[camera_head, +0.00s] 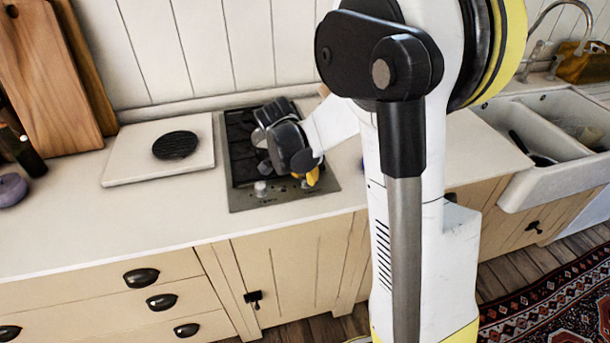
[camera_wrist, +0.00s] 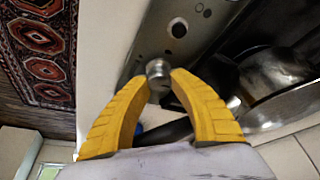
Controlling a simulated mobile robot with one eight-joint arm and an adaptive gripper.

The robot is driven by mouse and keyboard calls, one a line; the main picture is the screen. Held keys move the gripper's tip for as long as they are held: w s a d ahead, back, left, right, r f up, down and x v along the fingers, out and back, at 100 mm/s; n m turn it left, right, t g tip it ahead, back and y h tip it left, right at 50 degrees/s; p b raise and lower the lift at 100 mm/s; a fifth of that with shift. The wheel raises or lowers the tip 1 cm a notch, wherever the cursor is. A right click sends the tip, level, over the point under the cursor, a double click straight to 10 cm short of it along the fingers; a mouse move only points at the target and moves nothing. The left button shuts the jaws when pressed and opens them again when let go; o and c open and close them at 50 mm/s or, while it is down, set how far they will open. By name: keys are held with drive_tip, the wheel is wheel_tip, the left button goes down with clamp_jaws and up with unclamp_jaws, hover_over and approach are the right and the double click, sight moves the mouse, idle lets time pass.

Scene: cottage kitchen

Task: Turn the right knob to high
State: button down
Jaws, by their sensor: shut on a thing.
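The hob (camera_head: 241,167) is set in the counter, with its control strip along the front edge. A left knob (camera_head: 260,188) stands free on that strip. My gripper (camera_head: 311,178) is at the right end of the strip and mostly covers the right knob in the head view. In the wrist view, the yellow fingertips of my gripper (camera_wrist: 165,77) are shut on the small silver right knob (camera_wrist: 157,67), one on each side. The knob's setting cannot be read.
A shiny metal pan (camera_wrist: 270,72) sits on the hob close to my fingers. A white board (camera_head: 130,165) with a black round trivet (camera_head: 175,145) lies left of the hob. The sink (camera_head: 545,185) is at the right. The front counter is clear.

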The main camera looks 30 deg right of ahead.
drive_tip(key=n+t+y, duration=0.1)
drive_tip(key=n, duration=0.3)
drive_tip(key=c, duration=1.1)
unclamp_jaws()
drive_tip(key=v, duration=1.2)
drive_tip(key=shift+s, duration=0.15)
